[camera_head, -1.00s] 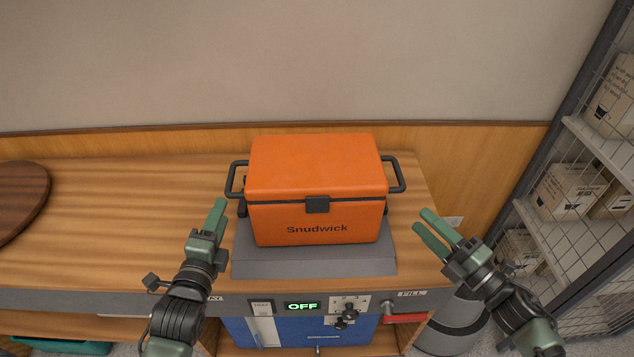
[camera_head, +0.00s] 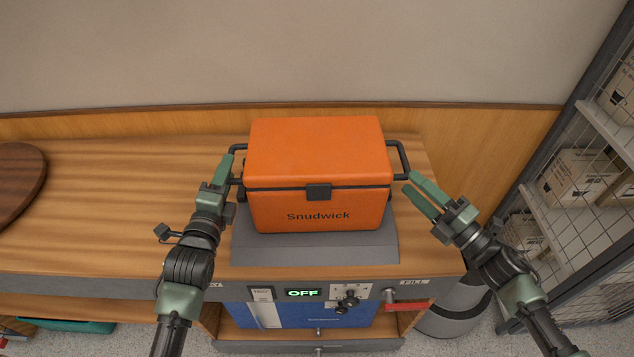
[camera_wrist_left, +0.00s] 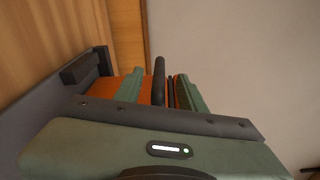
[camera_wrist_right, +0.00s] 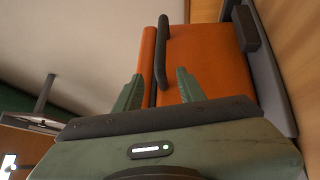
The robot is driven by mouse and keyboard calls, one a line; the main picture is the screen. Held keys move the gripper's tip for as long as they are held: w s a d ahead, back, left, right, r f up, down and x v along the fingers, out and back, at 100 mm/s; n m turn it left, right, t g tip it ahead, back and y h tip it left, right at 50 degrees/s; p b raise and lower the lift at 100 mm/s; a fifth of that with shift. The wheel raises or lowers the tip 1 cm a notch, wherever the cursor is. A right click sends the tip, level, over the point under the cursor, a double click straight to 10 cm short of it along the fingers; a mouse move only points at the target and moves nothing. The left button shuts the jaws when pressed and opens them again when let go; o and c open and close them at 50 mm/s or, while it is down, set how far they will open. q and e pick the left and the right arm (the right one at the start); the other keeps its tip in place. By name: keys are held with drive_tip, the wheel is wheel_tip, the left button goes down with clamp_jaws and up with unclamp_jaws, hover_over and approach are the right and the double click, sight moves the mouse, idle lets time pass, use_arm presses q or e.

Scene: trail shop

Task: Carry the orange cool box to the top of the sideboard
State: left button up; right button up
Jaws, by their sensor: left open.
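The orange cool box (camera_head: 318,155) sits upright on a grey raised platform (camera_head: 315,249) on the wooden counter. It has a black front latch and a black handle on each side. My left gripper (camera_head: 228,166) is open at the left handle (camera_head: 238,149); the left wrist view shows the handle bar (camera_wrist_left: 159,80) between its fingers. My right gripper (camera_head: 410,181) is open at the right handle (camera_head: 403,157); in the right wrist view that bar (camera_wrist_right: 162,50) reaches down to between the fingertips. Neither gripper is closed on a handle.
A round dark wooden board (camera_head: 20,180) lies on the counter at left. The counter between is clear. The front panel shows a lit OFF display (camera_head: 303,293), knobs and a red lever (camera_head: 408,306). A wire-sided shelf with cartons (camera_head: 580,175) stands at right. A wall is behind.

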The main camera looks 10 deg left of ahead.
sight(234, 152)
use_arm(q)
drive_tip(key=shift+w+a+f, duration=0.1)
drive_tip(key=shift+w, duration=1.95)
use_arm(e)
drive_tip(key=shift+x, duration=2.05)
use_arm(q)
drive_tip(key=shift+c, duration=0.3)
use_arm(e)
drive_tip(key=shift+c, duration=0.3)
use_arm(q)
clamp_jaws()
use_arm(e)
clamp_jaws()
drive_tip(key=shift+r, duration=0.1)
use_arm(q)
drive_tip(key=shift+w+r, duration=0.1)
drive_tip(key=shift+r, duration=0.15)
use_arm(e)
drive_tip(key=shift+w+r, duration=0.1)
drive_tip(key=shift+r, duration=0.1)
